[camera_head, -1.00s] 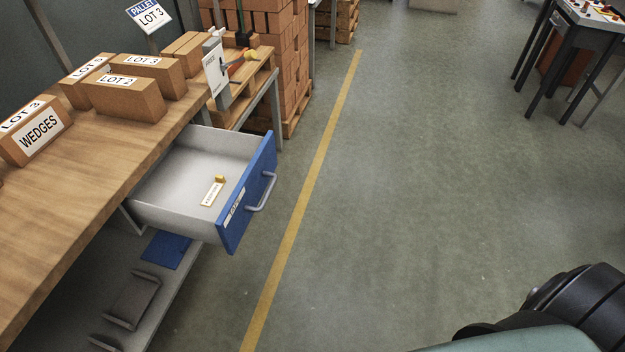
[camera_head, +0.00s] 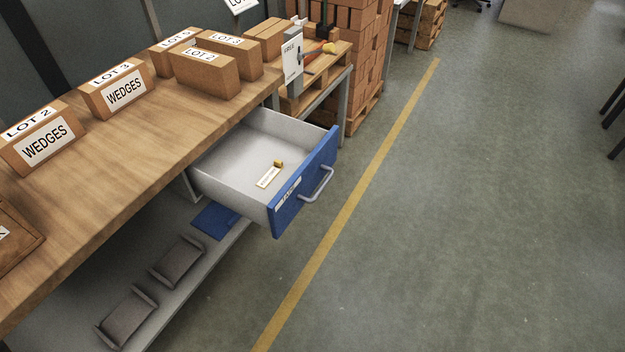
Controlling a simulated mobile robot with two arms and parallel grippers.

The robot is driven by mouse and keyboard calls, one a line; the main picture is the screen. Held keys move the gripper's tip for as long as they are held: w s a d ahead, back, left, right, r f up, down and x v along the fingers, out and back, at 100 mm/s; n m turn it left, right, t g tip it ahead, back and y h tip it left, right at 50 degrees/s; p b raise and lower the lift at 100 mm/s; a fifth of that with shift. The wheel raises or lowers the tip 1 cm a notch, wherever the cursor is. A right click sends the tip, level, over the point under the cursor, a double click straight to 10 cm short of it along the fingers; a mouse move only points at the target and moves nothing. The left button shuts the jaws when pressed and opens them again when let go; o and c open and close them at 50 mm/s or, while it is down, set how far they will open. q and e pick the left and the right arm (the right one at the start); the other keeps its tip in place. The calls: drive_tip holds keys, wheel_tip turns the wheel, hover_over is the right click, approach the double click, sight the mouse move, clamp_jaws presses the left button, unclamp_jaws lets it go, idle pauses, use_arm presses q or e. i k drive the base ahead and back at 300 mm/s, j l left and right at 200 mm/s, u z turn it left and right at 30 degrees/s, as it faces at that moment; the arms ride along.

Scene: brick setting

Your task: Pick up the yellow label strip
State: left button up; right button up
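The yellow label strip (camera_head: 268,177) lies flat in the open drawer (camera_head: 227,174). It has a pale face with dark print and a yellow edge, and a small yellow block (camera_head: 279,164) sits at its far end. The drawer is grey inside with a blue front (camera_head: 304,186) and a grey handle (camera_head: 318,185), and it sticks out to the right from under the wooden workbench. Neither of my grippers is in view.
The workbench (camera_head: 120,140) carries several bricks marked with lots and wedges, such as a brick (camera_head: 40,137) at the left. A lower shelf (camera_head: 205,262) holds grey holders. A brick stack (camera_head: 358,60) stands behind. The floor (camera_head: 450,220) right of the yellow line is clear.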

sight(264, 181)
drive_tip(key=u, duration=0.45)
drive_tip(key=i+l+u, duration=0.15)
drive_tip(key=l+u, duration=0.15)
drive_tip(key=i+l+u, duration=0.1)
drive_tip(key=l+u, duration=0.2)
drive_tip(key=l, duration=0.2)
drive_tip(key=l+u, duration=0.3)
drive_tip(key=l, duration=0.15)
drive_tip(key=i, duration=0.05)
